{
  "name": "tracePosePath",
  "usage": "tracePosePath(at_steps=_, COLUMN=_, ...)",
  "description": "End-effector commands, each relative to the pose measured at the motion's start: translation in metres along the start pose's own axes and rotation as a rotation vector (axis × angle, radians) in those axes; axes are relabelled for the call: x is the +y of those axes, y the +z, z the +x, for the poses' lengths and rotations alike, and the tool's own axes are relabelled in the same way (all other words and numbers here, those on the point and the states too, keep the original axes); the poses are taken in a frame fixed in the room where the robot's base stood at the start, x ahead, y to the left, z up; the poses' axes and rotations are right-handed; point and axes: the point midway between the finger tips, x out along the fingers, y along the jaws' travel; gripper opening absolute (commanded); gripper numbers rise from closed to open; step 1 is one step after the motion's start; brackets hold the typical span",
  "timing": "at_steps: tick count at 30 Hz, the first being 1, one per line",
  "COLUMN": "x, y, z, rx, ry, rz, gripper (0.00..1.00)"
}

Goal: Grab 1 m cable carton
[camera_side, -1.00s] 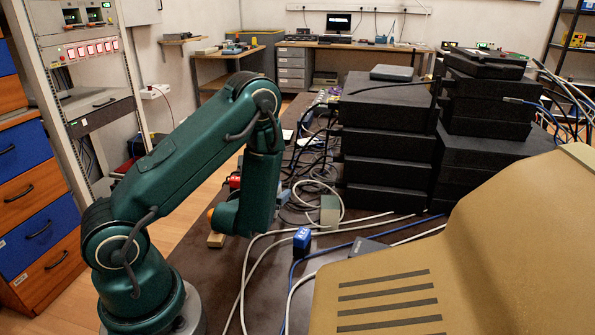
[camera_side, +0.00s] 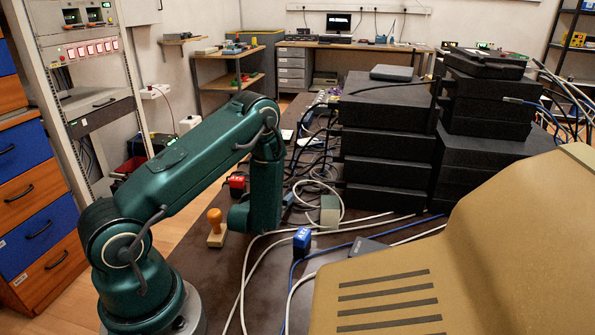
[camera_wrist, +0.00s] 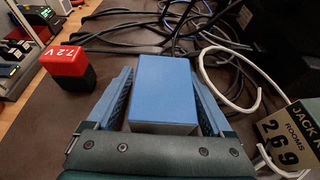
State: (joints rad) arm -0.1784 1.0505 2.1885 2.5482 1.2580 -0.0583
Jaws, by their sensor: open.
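A box with a plain blue top (camera_wrist: 162,85) and a pale front side lies between the fingers in the wrist view. No label shows on it, so I cannot confirm that it is the 1 m cable carton. My gripper (camera_wrist: 160,72) is open, with one blue finger along each side of the box. I cannot tell whether the fingers touch it. In the side view my wrist is low over the table and hides most of the gripper and the box.
A red and black 7.2 V battery (camera_wrist: 67,65) stands left of the gripper. Loose cables lie beyond.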

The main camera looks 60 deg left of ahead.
Motion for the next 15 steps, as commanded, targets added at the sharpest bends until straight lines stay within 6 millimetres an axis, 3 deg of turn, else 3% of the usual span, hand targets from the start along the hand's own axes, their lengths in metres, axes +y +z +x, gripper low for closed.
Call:
tracePosePath(at_steps=2, x=0.0, y=0.0, z=-0.0001, rx=0.0, ry=0.0, rz=0.0, gripper=0.85)
tracePosePath(at_steps=9, x=0.0, y=0.0, z=-0.0003, rx=0.0, ry=0.0, rz=0.0, gripper=0.0)
tracePosePath(at_steps=15, x=-0.0001, y=0.0003, z=-0.0003, rx=-0.001, ry=0.0, rz=-0.001, gripper=0.0)
